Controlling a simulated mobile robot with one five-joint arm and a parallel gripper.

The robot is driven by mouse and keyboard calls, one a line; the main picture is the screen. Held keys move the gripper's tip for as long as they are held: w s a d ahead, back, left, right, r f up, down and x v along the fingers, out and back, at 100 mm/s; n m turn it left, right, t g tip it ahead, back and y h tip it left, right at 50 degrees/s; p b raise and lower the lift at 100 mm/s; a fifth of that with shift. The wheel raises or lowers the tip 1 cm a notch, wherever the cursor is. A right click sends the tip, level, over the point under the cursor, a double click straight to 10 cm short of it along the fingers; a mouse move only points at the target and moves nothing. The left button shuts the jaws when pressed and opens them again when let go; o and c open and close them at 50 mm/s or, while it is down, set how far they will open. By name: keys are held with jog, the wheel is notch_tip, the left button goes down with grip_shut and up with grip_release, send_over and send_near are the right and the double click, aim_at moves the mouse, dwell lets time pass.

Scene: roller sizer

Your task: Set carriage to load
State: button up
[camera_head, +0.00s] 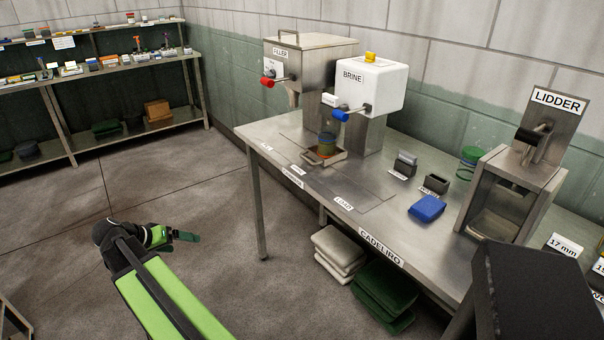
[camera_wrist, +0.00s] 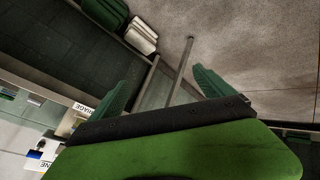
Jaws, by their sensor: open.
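The carriage (camera_head: 336,157) is a small metal tray with an orange-brown inside, on a flat plate on the steel table. A jar (camera_head: 327,146) stands at it, below the white BRINE machine (camera_head: 362,87). My gripper (camera_head: 172,238) is out over the floor, left of the table and well apart from the carriage. Its green fingers also show in the wrist view (camera_wrist: 165,90), spread with nothing between them.
The steel FILLER (camera_head: 310,65) stands behind the BRINE machine. A blue cloth (camera_head: 427,208), small dark blocks and the LIDDER (camera_head: 515,190) are on the table's right. Folded cloths (camera_head: 340,248) lie below. A table leg (camera_head: 257,205) stands near my gripper. Floor around my gripper is clear.

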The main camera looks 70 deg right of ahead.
aim_at(301, 167)
jog(key=shift+o, duration=0.6)
jog(key=s+d+r+m+g+h+b, duration=0.1)
jog(key=s+d+r+m+g+h, duration=0.1)
jog(key=d, duration=0.7)
jog(key=s+d+r+m+g+h+b, duration=0.2)
jog(key=s+d+m, duration=0.3)
jog(key=d, duration=0.5)
jog(key=shift+s+r+m, duration=0.25)
jog(key=shift+s+m, duration=0.05)
jog(key=shift+s, duration=0.35)
jog(key=s+d+r+m+g+h+b, duration=0.2)
jog(key=s+d+r+m+g, duration=0.25)
jog(key=s+d+r, duration=0.35)
jog(key=shift+t+h, duration=0.3)
jog(key=shift+t, duration=0.25)
jog(key=x, duration=0.5)
jog(key=f+x, duration=0.1)
jog(key=x, duration=0.5)
jog(key=w+x, duration=0.1)
jog(key=x, duration=0.5)
jog(key=shift+w+d+f, duration=0.1)
jog(key=shift+d+f, duration=0.2)
jog(key=shift+d, duration=0.1)
